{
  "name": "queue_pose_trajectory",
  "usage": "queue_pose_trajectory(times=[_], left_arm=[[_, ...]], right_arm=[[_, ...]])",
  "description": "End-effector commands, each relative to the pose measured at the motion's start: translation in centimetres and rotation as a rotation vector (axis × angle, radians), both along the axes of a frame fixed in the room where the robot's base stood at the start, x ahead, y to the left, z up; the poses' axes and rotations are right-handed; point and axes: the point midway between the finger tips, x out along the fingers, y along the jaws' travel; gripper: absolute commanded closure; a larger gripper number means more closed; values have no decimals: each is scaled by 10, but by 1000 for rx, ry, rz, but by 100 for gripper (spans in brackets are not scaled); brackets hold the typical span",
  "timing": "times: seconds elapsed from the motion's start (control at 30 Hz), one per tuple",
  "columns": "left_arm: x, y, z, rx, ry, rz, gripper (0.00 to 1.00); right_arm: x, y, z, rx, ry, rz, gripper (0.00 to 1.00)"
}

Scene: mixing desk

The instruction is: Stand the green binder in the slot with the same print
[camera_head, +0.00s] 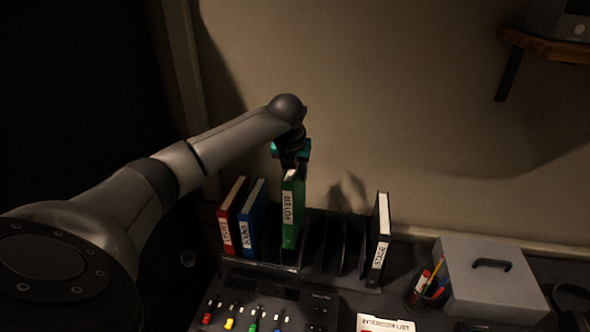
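The green binder (291,212) is upright with its spine facing me and a white label reading FOYER. My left gripper (291,172) is above it and at its top edge, pointing down. The fingers seem to meet the binder's top, but their closure is partly hidden by the wrist. The binder stands in or just over the black slotted rack (328,240), right of the blue binder; I cannot tell whether its bottom rests on the rack. Any print on the slot behind it is hidden. My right gripper is not in view.
A red binder (232,216) and blue binder (252,220) stand left in the rack, a black STAGE binder (379,240) at its right end. Empty slots lie between. A mixer (265,305) is in front; a pen cup (428,291) and grey box (490,280) stand right.

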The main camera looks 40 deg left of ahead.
Motion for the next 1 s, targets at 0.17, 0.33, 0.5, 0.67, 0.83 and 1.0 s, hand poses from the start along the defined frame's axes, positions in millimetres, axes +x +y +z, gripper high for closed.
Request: queue_pose_trajectory(times=[0.17, 0.33, 0.5, 0.67, 0.83, 1.0], left_arm=[[0, 0, -14, 0, -2, 1, 100], [1, 0, -27, 0, -2, 1, 100], [1, 0, -41, -1, -3, 0, 100], [1, 0, -53, -1, -3, 0, 100], [0, 0, -67, -1, -2, 1, 100], [0, 0, -80, 0, -1, 1, 100]], right_arm=[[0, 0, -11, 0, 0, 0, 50], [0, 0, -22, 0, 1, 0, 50], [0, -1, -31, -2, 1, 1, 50], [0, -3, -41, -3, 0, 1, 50], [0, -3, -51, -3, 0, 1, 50], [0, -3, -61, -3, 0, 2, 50]])
